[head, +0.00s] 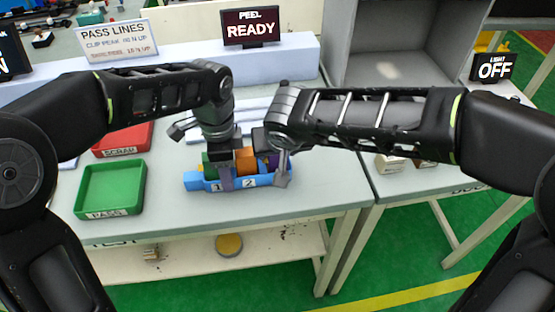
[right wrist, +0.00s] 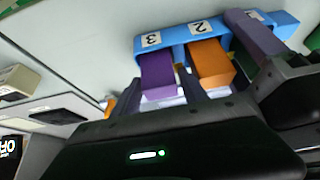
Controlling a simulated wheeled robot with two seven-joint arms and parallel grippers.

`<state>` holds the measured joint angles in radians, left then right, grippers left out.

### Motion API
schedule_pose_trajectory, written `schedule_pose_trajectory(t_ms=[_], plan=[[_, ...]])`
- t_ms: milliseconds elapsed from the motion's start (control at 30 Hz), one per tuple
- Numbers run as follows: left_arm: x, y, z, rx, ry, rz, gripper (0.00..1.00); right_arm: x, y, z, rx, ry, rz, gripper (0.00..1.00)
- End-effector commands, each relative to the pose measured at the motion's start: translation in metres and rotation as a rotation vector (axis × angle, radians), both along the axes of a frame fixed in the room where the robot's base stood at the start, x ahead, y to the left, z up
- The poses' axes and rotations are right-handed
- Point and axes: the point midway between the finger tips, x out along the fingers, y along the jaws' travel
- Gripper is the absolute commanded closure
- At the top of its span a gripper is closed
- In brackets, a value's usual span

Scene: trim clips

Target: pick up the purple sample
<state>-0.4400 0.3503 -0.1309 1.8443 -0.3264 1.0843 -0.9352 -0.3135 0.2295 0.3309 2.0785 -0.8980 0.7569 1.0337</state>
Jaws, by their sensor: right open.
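The purple sample (right wrist: 157,72) stands in the slot marked 3 of the blue rack (right wrist: 175,36) in the right wrist view. In the head view only a bit of the purple sample (head: 273,161) shows beside my right gripper, at the right end of the rack (head: 265,181). My right gripper (head: 283,180) is open at that end, close to the sample; its jaws are partly hidden. My left gripper (head: 226,178) is at the rack between labels 1 and 2, one finger down its front face; the other finger is hidden. An orange sample (right wrist: 209,62) sits in slot 2.
A green sample (head: 208,160) is at the rack's left. A green PASS tray (head: 112,214) and a red SCRAP tray (head: 136,137) lie left on the table (head: 175,222). A READY sign (head: 250,28) stands behind. White items (head: 388,164) lie on the right-hand table.

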Motion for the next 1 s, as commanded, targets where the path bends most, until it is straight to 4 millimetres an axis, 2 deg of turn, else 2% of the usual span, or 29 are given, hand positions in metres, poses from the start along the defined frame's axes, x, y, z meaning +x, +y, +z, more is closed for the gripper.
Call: schedule_pose_trajectory(t_ms=[367, 1000], plan=[[0.0001, -0.0001, 0.0003, 0.000, -0.001, 0.000, 0.91, -0.0003, 0.0001, 0.0003, 0.000, 0.000, 0.001, 0.49], [0.0001, -0.0001, 0.0003, 0.000, -0.001, 0.000, 0.91, -0.0003, 0.0002, 0.0004, 0.000, 0.000, 0.001, 1.00]])
